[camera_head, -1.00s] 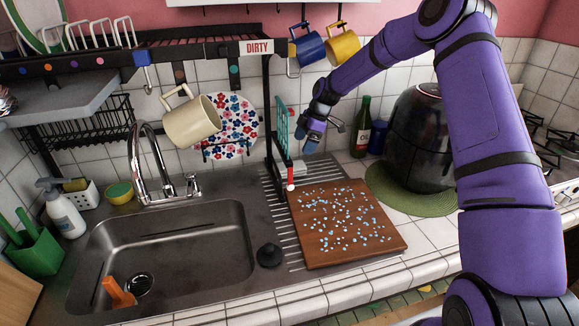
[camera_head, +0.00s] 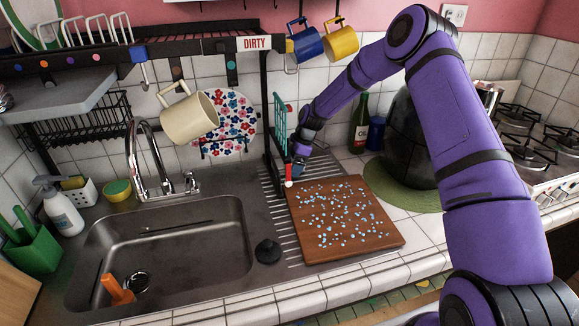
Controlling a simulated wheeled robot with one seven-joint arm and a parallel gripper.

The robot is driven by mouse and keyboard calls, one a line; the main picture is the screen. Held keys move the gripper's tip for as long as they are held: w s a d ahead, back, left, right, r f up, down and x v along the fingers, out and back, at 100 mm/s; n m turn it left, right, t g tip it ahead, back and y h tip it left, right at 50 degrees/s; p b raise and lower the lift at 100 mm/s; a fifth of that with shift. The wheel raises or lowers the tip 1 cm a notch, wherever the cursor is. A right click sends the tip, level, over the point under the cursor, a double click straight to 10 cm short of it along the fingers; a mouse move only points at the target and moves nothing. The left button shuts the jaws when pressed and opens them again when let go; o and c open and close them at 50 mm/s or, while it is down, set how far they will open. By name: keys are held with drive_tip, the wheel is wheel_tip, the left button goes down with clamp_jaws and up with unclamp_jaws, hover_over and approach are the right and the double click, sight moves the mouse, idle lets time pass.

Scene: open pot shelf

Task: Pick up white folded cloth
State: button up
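My gripper (camera_head: 299,172) is low at the back edge of the brown cutting board, beside the black rack post. It is small in the view, and I cannot tell whether its fingers are apart or closed. I cannot make out the white folded cloth clearly. A pale patch showed under my gripper earlier, and the gripper now covers that spot. A thin red and white object (camera_head: 289,172) stands just left of my gripper.
The speckled cutting board (camera_head: 345,222) lies in front of my gripper. A teal rack piece (camera_head: 280,125) stands close at the left. A green bottle (camera_head: 360,125) and a dark rounded appliance (camera_head: 408,140) are at the right. The sink (camera_head: 165,250) is at the left.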

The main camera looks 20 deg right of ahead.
drive_tip(key=c, duration=1)
drive_tip(key=shift+r, duration=0.1)
drive_tip(key=shift+d+r, duration=0.4)
drive_tip(key=shift+d, duration=0.05)
drive_tip(key=d+r, duration=0.7)
drive_tip(key=d, duration=0.6)
drive_tip(key=shift+s, duration=0.2)
drive_tip(key=shift+o, duration=0.6)
drive_tip(key=shift+c, duration=0.3)
